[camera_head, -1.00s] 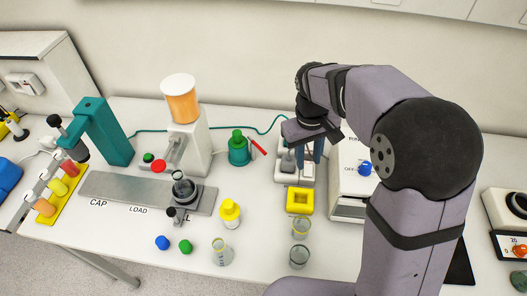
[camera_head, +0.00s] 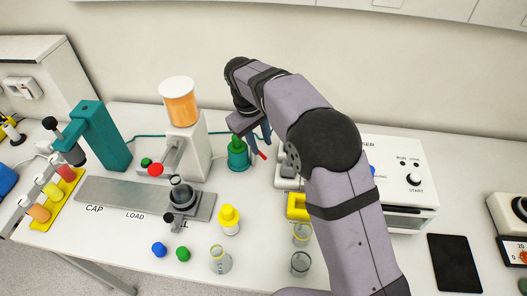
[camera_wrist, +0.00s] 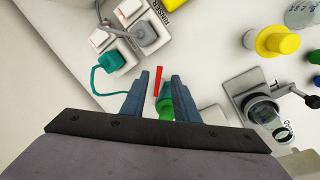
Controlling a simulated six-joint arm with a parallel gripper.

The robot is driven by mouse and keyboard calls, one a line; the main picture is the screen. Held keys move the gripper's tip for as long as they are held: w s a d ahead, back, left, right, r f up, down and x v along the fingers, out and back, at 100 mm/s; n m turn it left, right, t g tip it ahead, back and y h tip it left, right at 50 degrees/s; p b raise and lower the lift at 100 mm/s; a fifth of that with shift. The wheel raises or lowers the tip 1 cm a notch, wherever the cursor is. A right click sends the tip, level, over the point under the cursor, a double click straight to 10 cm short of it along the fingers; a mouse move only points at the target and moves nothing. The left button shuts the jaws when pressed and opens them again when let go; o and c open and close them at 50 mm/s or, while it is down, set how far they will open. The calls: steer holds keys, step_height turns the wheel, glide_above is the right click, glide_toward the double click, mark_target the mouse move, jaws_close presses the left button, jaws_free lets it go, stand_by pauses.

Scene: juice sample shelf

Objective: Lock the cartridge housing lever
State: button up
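A green housing (camera_head: 238,154) stands on the bench with a red lever (camera_head: 262,155) on its right side; I take this for the cartridge housing lever. My gripper (camera_head: 260,135) is above and partly behind the housing. In the wrist view my gripper (camera_wrist: 158,82) is open, with its two blue-grey fingers apart. The red lever (camera_wrist: 158,80) shows in the gap between them, nearer the left finger. The green housing (camera_wrist: 166,104) is partly hidden by the right finger. I cannot tell whether either finger touches the lever.
A white dispenser (camera_head: 190,147) with an orange container stands left of the housing. White rinser blocks (camera_head: 287,172) and a yellow holder (camera_head: 297,207) stand right, partly behind my arm. A yellow-capped bottle (camera_head: 229,220) stands in front.

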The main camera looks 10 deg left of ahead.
mark_target(265, 157)
steer(key=shift+w+d+f+p, duration=0.15)
steer(key=shift+f+p, duration=0.2)
steer(key=shift+f, duration=0.6)
steer(key=shift+w+d+f+p, duration=0.1)
steer(key=shift+f+p, duration=0.25)
steer(key=shift+f, duration=0.6)
steer(key=shift+w+d+f+p, duration=0.15)
steer(key=shift+f+p, duration=0.2)
steer(key=shift+f, duration=0.6)
jaws_close()
steer(key=shift+w+r, duration=0.1)
